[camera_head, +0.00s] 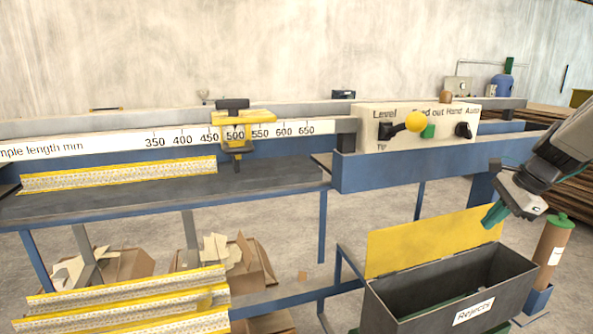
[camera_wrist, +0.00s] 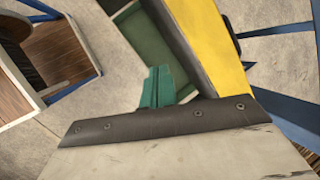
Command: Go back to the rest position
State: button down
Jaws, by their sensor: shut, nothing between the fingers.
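My gripper (camera_head: 491,217) has teal fingers that are shut with nothing between them. It is at the right of the head view, over the right end of the open rejects bin (camera_head: 500,285), close to the raised yellow lid (camera_head: 420,242). In the wrist view the fingers (camera_wrist: 158,86) point down past the dark edge of my own wrist, with the green inside of the bin (camera_wrist: 143,38) and the yellow lid (camera_wrist: 208,30) beyond them. I cannot tell from the pictures whether the fingers touch the lid.
A blue-framed bench with a length scale (camera_head: 187,138) and a yellow clamp (camera_head: 240,120) spans the left and middle. A control panel (camera_head: 395,112) has a yellow-knobbed lever. A brown cylinder with a green top (camera_head: 552,245) stands right of the bin. Yellow-edged strips (camera_head: 130,308) are stacked front left.

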jog(key=s+a+r+n+g+h, duration=0.1)
jog(key=s+a+n, duration=0.8)
jog(key=s+a, duration=0.2)
jog(key=s+a+n+g+h, duration=0.1)
jog(key=s+a+n+h, duration=0.1)
jog(key=s+a+n, duration=0.8)
jog(key=s+a, duration=0.2)
jog(key=s, duration=0.4)
jog(key=shift+s+r, duration=0.25)
jog(key=shift+r, duration=0.1)
jog(key=shift+d, duration=0.1)
